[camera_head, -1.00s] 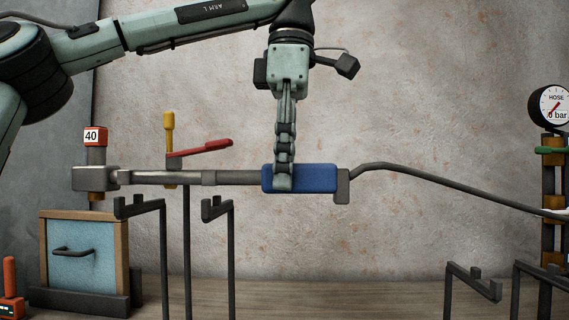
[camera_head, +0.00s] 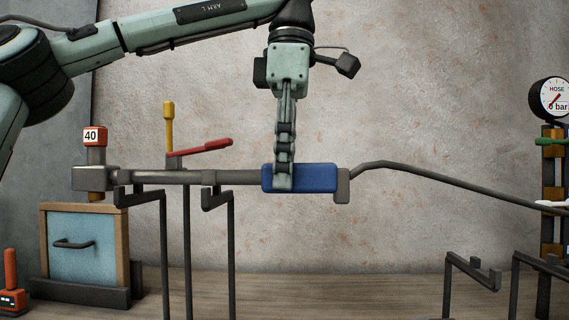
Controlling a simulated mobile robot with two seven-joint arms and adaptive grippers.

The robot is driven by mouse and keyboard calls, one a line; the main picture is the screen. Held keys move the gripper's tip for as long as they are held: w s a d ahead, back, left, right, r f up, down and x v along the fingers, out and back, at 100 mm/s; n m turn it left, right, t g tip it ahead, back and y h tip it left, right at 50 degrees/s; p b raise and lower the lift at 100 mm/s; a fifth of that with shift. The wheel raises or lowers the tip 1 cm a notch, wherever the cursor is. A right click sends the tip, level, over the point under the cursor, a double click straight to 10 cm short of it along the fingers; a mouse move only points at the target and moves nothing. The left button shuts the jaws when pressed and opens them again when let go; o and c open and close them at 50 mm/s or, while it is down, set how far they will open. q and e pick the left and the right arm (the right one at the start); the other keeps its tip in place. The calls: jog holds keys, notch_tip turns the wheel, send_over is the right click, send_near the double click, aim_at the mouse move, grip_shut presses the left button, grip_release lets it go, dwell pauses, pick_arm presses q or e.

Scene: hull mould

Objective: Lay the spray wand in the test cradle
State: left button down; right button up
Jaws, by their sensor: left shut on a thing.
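The spray wand (camera_head: 236,177) is a grey metal tube, level, with a nozzle block marked 40 at its left end, a red lever (camera_head: 205,148) and a blue grip (camera_head: 320,178). A dark hose leaves its right end. My left gripper (camera_head: 283,184) is shut on the blue grip from above. Two dark posts with hooked tops (camera_head: 135,196), apparently the test cradle, stand under the tube's left part. The tube appears at or just above the hooks; I cannot tell whether it touches. My right gripper is not in view.
A wood-framed blue panel box (camera_head: 85,225) stands below the nozzle. A yellow-topped upright (camera_head: 168,120) shows by the lever. A hose gauge reading 0 bar (camera_head: 552,98) and another pair of hooked posts (camera_head: 472,268) stand at the right. The space between the stands is clear.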

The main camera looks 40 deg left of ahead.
pick_arm(q)
jog(key=shift+f+b, duration=0.3)
jog(key=shift+f, duration=0.35)
jog(key=c, duration=1.1)
grip_release()
jog(key=shift+c, duration=0.2)
